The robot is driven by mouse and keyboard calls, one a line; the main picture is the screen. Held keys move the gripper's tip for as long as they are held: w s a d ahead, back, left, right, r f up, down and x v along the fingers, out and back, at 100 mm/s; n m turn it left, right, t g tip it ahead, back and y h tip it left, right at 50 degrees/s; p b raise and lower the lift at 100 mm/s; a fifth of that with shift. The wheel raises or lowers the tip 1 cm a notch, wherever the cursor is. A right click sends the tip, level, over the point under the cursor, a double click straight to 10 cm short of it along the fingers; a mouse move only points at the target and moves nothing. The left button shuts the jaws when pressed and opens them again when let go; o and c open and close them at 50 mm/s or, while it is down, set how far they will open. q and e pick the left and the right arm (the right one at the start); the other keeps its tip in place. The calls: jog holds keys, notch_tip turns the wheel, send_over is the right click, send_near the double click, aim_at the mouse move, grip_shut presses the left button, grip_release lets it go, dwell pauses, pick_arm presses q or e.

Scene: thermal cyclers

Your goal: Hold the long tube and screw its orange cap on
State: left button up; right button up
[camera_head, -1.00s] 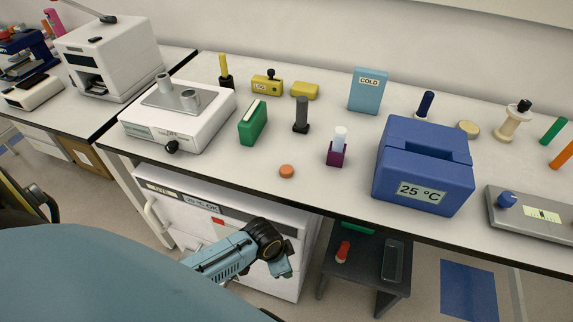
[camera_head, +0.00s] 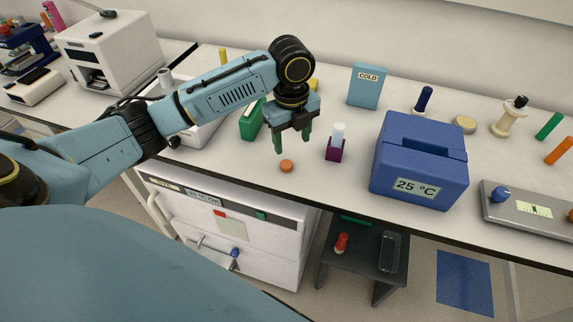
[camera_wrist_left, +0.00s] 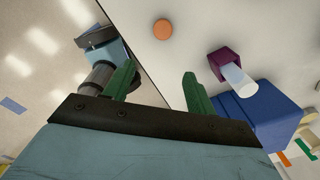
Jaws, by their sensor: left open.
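The orange cap (camera_head: 287,166) lies on the bench near its front edge. It also shows in the left wrist view (camera_wrist_left: 163,29), beyond the fingertips. The long tube (camera_head: 338,136) is pale and stands upright in a small purple holder (camera_head: 334,154), right of the cap. The tube (camera_wrist_left: 236,78) and the holder (camera_wrist_left: 222,61) also show at the right of the left wrist view. My left gripper (camera_head: 293,147) points down with its green fingers apart and empty, above and just behind the cap in the head view. My right gripper is not in view.
A blue 25 °C box (camera_head: 420,165) stands right of the tube. A green block (camera_head: 251,122) stands left of my gripper. A light blue COLD box (camera_head: 366,86) is at the back. A white device (camera_head: 190,130) is partly hidden behind my arm.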

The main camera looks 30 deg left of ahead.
pick_arm(q)
jog(key=shift+m, duration=0.5)
jog(key=a+r, duration=0.1)
jog(key=w+a+r, duration=0.1)
jog(key=shift+w+a+r, duration=0.2)
jog(key=shift+a+r, duration=0.15)
jog(key=shift+r, duration=0.05)
jog(key=shift+f, duration=0.1)
send_over(286, 164)
notch_tip(286, 164, down, 8)
jog(key=shift+f, duration=2.6)
jog(key=c, duration=1.1)
